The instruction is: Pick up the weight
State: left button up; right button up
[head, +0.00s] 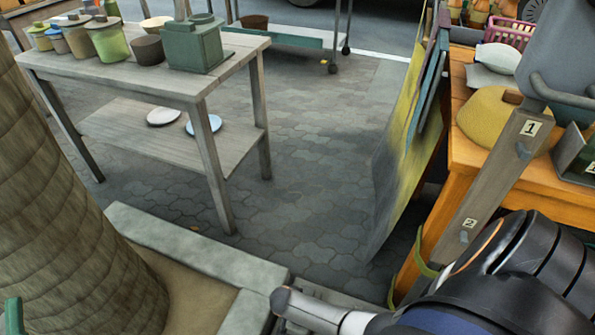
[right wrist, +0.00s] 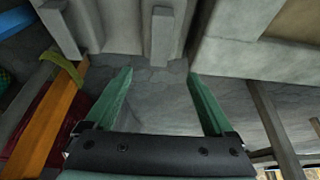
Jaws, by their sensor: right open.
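I cannot make out a thing that is clearly the weight in either view. My right gripper (right wrist: 160,71) is open in the right wrist view, its two green fingers spread apart with nothing between them. Beyond them is grey paving, with pale stone-like blocks at the top. My right arm fills the lower right of the head view, but its fingers do not show there. A small green piece at the lower left edge of the head view may be part of my left gripper; its jaws cannot be seen.
A wooden table (head: 240,48) with jars and a green box (head: 195,42) stands at the upper left. An orange table (head: 461,170) at right bears a yellow mound (head: 490,122). A numbered post (head: 490,190) and tree trunk (head: 60,215) flank open paving (head: 310,150). A stone edging (head: 185,245) lies near.

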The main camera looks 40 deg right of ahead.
pick_arm(q)
jog(key=s+r+m+h+b, duration=0.1)
jog(key=s+r+m+h, duration=0.3)
jog(key=h, duration=0.1)
pick_arm(e)
jog(key=b+x, duration=0.1)
jog(key=x, duration=0.1)
jog(key=b+x, duration=0.4)
jog(key=x, duration=0.1)
jog(key=shift+s+a+f, duration=0.15)
jog(key=shift+a+f, duration=0.1)
jog(key=b+x, duration=0.6)
jog(key=b, duration=0.1)
jog(key=shift+d+f, duration=0.1)
jog(key=shift+f, duration=0.1)
pick_arm(q)
notch_tip(320, 180, down, 13)
jog(key=d, duration=0.2)
jog(key=shift+w+n+g, duration=0.4)
jog(key=shift+f+y, duration=0.1)
jog(key=shift+y, duration=0.2)
pick_arm(e)
jog(key=shift+f, duration=0.25)
